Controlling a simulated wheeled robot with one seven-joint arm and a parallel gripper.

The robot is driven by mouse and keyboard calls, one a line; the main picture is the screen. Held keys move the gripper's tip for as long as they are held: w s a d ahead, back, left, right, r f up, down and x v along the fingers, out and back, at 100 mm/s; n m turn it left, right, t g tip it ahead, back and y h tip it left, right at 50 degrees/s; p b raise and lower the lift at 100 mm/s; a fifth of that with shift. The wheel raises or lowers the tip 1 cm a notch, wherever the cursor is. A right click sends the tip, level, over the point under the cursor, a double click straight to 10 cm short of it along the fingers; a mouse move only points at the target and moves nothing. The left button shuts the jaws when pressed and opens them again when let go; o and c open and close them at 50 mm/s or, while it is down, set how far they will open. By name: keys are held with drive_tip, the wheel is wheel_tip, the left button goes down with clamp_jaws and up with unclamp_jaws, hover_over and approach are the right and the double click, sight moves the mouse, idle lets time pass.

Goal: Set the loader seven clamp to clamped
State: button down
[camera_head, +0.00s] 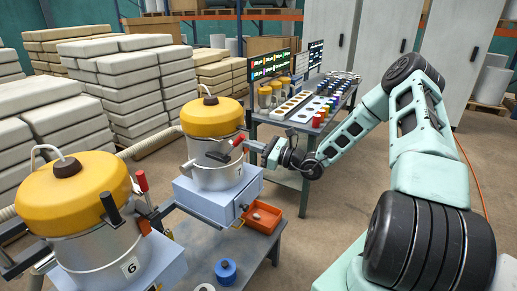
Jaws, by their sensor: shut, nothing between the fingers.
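The far loader (215,170) has a yellow domed lid (212,118) and a metal body on a pale blue-grey box. My gripper and wrist hide part of the area right of the clamp.
A nearer loader marked 6 (95,245) has an upright red-handled clamp (141,182). An orange tray (262,218) and a blue cap (226,271) sit near the loaders. A table (300,128) with coloured parts stands behind my wrist. Stacked sacks (130,85) fill the left background.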

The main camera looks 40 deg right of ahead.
drive_tip(key=w+r, duration=0.1)
drive_tip(key=w+a+r, duration=0.1)
drive_tip(key=w+r, duration=0.2)
drive_tip(key=shift+a+p, duration=0.25)
drive_tip(key=shift+p, duration=0.15)
drive_tip(key=w, duration=0.1)
drive_tip(key=w+a+r, duration=0.1)
drive_tip(key=shift+w+r, duration=0.2)
drive_tip(key=shift+w, duration=0.1)
drive_tip(key=shift+w+r, duration=0.1)
drive_tip(key=shift+r, duration=0.1)
